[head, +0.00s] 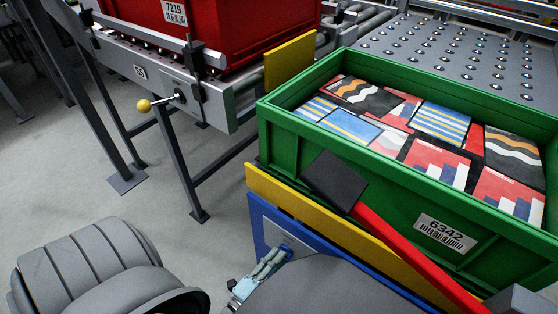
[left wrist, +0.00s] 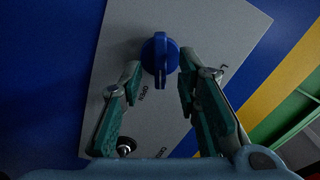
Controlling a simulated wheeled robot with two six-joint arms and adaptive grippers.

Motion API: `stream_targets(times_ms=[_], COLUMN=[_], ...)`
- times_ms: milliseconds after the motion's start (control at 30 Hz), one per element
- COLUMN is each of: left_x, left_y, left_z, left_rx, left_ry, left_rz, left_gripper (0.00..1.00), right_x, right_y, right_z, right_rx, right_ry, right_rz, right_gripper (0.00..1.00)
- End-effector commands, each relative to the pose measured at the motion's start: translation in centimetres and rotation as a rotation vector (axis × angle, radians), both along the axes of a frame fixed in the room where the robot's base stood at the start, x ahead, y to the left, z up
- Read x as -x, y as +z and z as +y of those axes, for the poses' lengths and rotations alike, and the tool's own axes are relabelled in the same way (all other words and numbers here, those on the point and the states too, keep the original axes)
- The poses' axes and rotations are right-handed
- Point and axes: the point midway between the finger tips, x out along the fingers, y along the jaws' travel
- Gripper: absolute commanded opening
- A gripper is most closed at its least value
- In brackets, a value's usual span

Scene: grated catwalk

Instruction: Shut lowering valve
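The lowering valve is a blue knob (left wrist: 160,58) on a grey plate (left wrist: 190,30) fixed to a blue panel, in the left wrist view. Its handle points roughly up and down in that view. The word OPEN is printed below left of it. My left gripper (left wrist: 160,72) is open, one teal-padded finger on each side of the knob, with narrow gaps showing. In the head view my left gripper (head: 268,264) is at the blue panel (head: 262,222), and the knob is hidden there. My right gripper is not in view.
A green crate (head: 350,164) of patterned boxes stands above a yellow strip (head: 310,222). A red bar (head: 405,250) with a black plate (head: 334,180) crosses in front of it. The floor at left is partly free.

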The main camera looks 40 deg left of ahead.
Motion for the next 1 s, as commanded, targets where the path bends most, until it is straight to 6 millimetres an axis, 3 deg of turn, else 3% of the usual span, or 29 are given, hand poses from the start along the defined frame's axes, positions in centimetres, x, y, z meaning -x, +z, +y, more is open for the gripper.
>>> stream_targets(times_ms=[300,500,1000], left_x=[-0.88,-0.86,-0.82], left_y=[0.02,0.01,0.03], left_z=[0.02,0.01,0.02], left_rx=[0.0,0.0,0.059], left_ry=[0.0,0.0,0.0], left_rz=[0.0,0.0,0.0], left_gripper=[0.3,0.0,0.0], right_x=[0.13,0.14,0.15], right_y=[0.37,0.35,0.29], right_z=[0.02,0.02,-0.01], right_rx=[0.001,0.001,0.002], right_ry=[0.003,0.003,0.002], right_rz=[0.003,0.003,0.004], right_gripper=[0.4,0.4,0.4])
